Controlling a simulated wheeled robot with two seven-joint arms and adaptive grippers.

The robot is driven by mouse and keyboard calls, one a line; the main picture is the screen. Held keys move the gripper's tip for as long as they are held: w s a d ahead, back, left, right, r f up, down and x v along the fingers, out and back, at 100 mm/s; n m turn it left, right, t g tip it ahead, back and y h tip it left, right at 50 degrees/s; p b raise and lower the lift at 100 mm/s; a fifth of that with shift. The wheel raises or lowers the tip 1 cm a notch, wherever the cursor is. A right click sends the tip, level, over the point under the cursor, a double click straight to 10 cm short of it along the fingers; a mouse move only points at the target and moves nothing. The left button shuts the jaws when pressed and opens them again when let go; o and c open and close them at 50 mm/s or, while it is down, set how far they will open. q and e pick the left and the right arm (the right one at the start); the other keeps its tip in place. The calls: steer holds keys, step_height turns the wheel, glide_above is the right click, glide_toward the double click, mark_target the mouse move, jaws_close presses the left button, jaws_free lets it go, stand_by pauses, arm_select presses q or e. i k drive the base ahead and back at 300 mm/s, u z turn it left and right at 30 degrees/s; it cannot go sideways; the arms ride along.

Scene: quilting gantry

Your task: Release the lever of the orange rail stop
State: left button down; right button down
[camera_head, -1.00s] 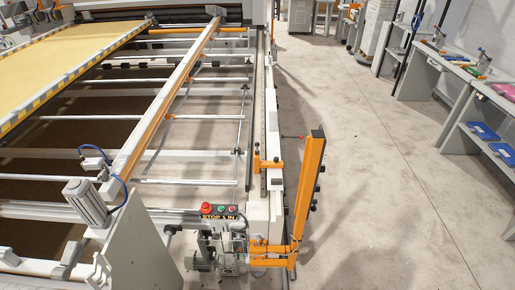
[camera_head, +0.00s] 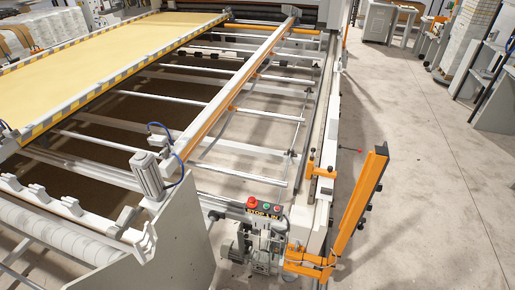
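The orange rail stop (camera_head: 322,171) sits on the long pale rail (camera_head: 326,120) at the right side of the gantry. It is a small orange bracket with an upright post. A thin lever with a red knob (camera_head: 359,150) sticks out to the right near it. I cannot tell from this distance how the lever is set. A larger orange post (camera_head: 364,200) with black knobs stands tilted in front and to the right, on an orange arm at the machine's corner. Neither of my grippers is in view.
A control box (camera_head: 264,208) with a red button and a "STOP 1 IN" label is at the near corner, above a motor (camera_head: 258,245). The yellow quilting bed (camera_head: 110,65) lies at left. Grey concrete floor (camera_head: 435,170) is clear at right. Workbenches stand at the far right.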

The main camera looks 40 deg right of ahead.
mark_target(313, 150)
steer(key=u, duration=1.95)
steer(key=k, duration=2.5)
steer(key=z, duration=2.2)
steer(key=i, duration=1.05)
